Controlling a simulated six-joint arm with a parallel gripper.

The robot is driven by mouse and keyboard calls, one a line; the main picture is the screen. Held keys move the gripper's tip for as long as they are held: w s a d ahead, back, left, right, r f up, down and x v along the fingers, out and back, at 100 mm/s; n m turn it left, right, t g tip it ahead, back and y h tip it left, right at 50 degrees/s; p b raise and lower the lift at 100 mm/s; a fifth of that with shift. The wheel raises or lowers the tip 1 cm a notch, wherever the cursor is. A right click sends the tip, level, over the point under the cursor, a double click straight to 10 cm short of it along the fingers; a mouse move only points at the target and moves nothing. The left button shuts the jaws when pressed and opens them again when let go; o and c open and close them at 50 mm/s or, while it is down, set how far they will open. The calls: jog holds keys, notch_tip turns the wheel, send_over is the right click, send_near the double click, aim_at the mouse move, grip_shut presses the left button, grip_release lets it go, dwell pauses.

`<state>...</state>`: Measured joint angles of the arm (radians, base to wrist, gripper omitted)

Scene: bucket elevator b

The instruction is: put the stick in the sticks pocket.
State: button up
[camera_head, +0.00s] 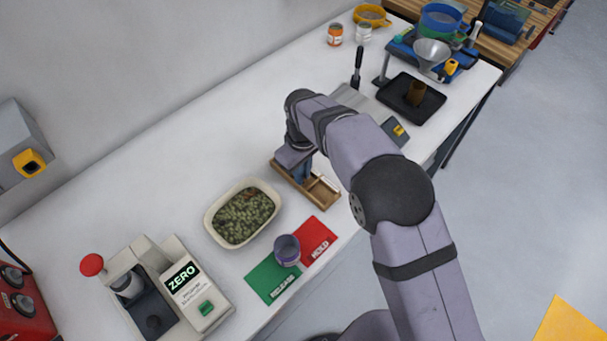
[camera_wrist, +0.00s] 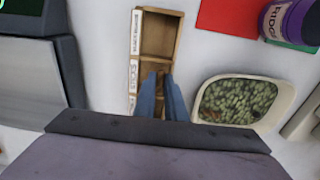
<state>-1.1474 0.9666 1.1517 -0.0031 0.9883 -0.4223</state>
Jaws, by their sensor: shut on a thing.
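The wooden tray (camera_head: 327,194) stands on the white counter below my gripper. In the wrist view it is upright in the picture (camera_wrist: 157,13), with an open compartment at the top and the pocket beside the "STICKS" label (camera_wrist: 132,84) lower down. My gripper (camera_head: 302,175) is over the far-left end of the tray. In the wrist view its two blue fingers (camera_wrist: 161,82) point into or just above the sticks pocket; I cannot tell which. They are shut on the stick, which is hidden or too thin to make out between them.
A cream bowl of green buds (camera_head: 243,215) sits left of the tray. A purple-labelled jar (camera_head: 287,249) stands on the green (camera_head: 270,281) and red (camera_head: 315,241) mats. A black tray (camera_head: 425,109) stands farther back.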

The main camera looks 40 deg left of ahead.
jog(key=o, duration=0.7)
jog(key=f, duration=0.2)
jog(key=d+f, duration=0.1)
jog(key=shift+s+h, duration=0.25)
jog(key=shift+h, duration=0.05)
jog(key=shift+s, duration=0.15)
jog(key=shift+a+r+p, duration=0.25)
jog(key=shift+r+p, duration=0.05)
jog(key=shift+r, duration=0.4)
jog(key=shift+w+a+r+b, duration=0.15)
jog(key=shift+r+b, duration=0.45)
jog(key=shift+r, duration=1.4)
jog(key=shift+w+a+r+b, duration=0.1)
jog(key=shift+r+b, duration=0.45)
jog(key=shift+r, duration=1.45)
jog(key=shift+w+a+r+b, duration=0.15)
jog(key=shift+r+b, duration=0.45)
jog(key=shift+r, duration=1.4)
jog(key=shift+d, duration=0.15)
